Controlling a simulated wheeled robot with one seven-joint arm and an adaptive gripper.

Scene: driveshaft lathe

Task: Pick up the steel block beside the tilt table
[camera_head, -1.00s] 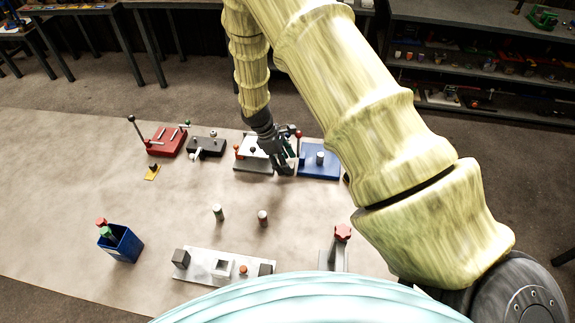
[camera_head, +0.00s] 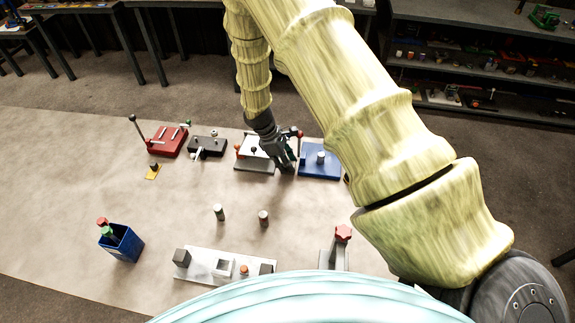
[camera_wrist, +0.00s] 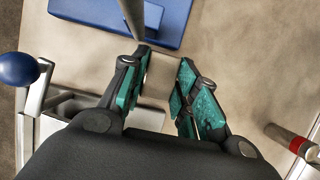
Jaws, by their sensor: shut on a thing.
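My gripper (camera_head: 287,169) is low over the table, between a white-topped fixture with levers (camera_head: 254,165), which looks like the tilt table, and a blue plate fixture (camera_head: 333,170). In the wrist view, my gripper's two green-padded fingers (camera_wrist: 162,88) are shut on a pale, plain-faced block (camera_wrist: 158,76), seemingly the steel block. The fingers and palm hide much of it, and it blends with the tabletop. I cannot tell whether it still touches the table. In the head view the gripper hides it.
The blue plate (camera_wrist: 120,22) with its post is close ahead in the wrist view. A blue ball-knob lever (camera_wrist: 18,70) stands at left. A red fixture (camera_head: 165,142) and black fixture (camera_head: 206,147) stand farther left.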

